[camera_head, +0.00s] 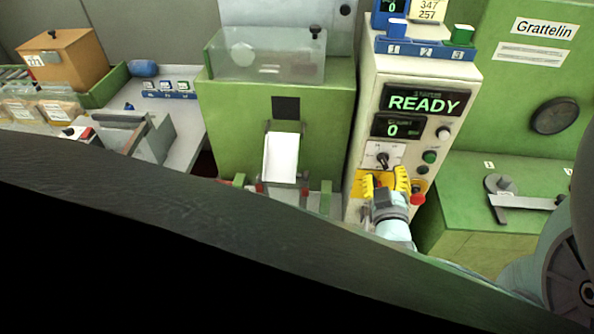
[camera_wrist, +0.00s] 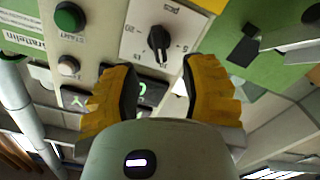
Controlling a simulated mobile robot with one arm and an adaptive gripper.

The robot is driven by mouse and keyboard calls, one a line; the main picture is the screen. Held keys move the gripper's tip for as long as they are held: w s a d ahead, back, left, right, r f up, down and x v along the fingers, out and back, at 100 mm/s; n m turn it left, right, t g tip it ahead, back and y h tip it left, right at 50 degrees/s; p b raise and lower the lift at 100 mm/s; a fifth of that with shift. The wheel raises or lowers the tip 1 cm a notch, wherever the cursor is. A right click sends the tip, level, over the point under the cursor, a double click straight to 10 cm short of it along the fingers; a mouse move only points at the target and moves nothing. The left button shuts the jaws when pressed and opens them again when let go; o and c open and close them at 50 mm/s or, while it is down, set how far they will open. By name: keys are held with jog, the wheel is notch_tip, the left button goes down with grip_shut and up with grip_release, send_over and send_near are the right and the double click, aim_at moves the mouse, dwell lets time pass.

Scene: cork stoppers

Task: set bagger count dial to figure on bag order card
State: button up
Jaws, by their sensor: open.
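The count dial is a black pointer knob (camera_head: 382,160) on a white plate on the pale control cabinet. In the wrist view the knob (camera_wrist: 158,42) stands on a plate with "pcs" and scale figures, some hidden; I cannot tell which figure it points at. My gripper (camera_head: 383,181) is just below the dial in the head view, its yellow fingers spread. In the wrist view its open fingers (camera_wrist: 157,78) stand either side of the knob's line, apart from it and empty. A card reading 347 and 257 (camera_head: 429,10) shows at the top edge; I cannot tell whether it is the bag order card.
The cabinet has a READY display (camera_head: 424,103), a smaller display showing 0 (camera_head: 397,127), a green START button (camera_head: 430,157) and a red button (camera_head: 417,199) close to my gripper. A green machine with a white chute (camera_head: 281,158) stands left. A caliper-like tool (camera_head: 525,200) lies right.

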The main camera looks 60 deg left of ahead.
aim_at(383, 163)
jog(key=shift+b+x, duration=0.4)
jog(key=shift+x, duration=2.65)
grip_shut()
